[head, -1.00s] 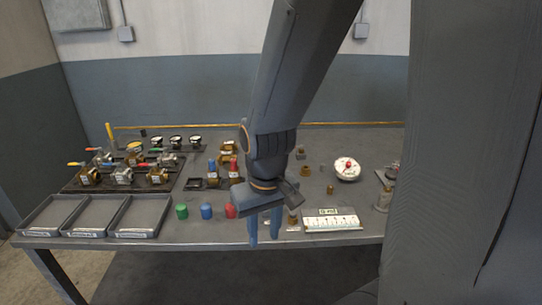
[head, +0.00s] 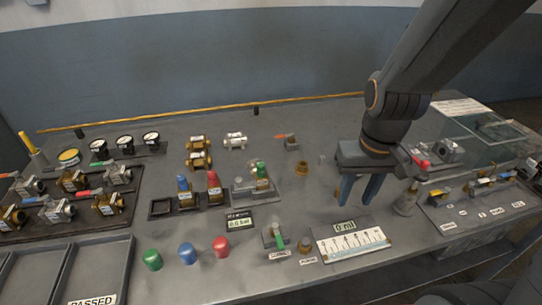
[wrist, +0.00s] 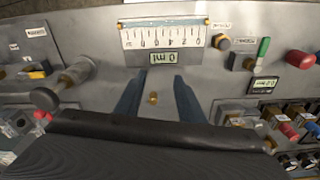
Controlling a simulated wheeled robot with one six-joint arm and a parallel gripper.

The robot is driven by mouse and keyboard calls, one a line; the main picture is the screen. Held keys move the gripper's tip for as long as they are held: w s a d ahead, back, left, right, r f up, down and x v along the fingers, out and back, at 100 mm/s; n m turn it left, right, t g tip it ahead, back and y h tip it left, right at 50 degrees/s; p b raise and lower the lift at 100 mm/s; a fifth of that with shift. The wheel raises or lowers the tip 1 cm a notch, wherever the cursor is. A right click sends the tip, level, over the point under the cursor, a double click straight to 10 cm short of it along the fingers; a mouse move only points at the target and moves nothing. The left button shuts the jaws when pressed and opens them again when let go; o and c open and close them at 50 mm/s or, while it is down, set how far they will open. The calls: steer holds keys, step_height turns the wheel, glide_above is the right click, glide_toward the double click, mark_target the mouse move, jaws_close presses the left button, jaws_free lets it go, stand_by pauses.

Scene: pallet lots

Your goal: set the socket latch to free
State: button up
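I cannot tell for sure which part is the socket latch, as the labels are too small to read. A small fitting with a green lever (head: 278,238) stands at the front edge above a white label; the green lever also shows in the wrist view (wrist: 263,47). At the right, a grey panel (head: 452,217) carries a yellow part (head: 437,194), a blue part (head: 484,182) and several labels. My gripper (head: 357,192) is open and empty above the table, behind the white "0 ml" scale (head: 352,246). In the wrist view, a small brass piece (wrist: 153,98) shows between the fingers (wrist: 157,90).
A grey post (head: 405,202) stands right of my gripper. Green (head: 152,260), blue (head: 188,253) and red (head: 221,246) caps line the front edge. Valves and gauges fill the left. A clear-walled case (head: 490,128) stands at the back right. The back middle is mostly bare.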

steer(key=w+a+r+n+y+p, duration=0.1)
steer(key=w+a+r+n+y, duration=0.1)
steer(key=w+a+n, duration=0.45)
steer(key=n+y+p, duration=0.2)
steer(key=n, duration=0.7)
glide_toward(239, 179)
steer(key=shift+w+d, duration=0.1)
steer(key=shift+d, duration=0.4)
steer(key=shift+a+p+x, duration=0.2)
steer(key=shift+x, duration=1.75)
steer(key=shift+a+p+x, duration=0.15)
steer(key=shift+p+x, duration=0.05)
steer(key=shift+x, duration=1.75)
steer(key=shift+r+y, duration=0.1)
steer(key=shift+y, duration=0.2)
jaws_close()
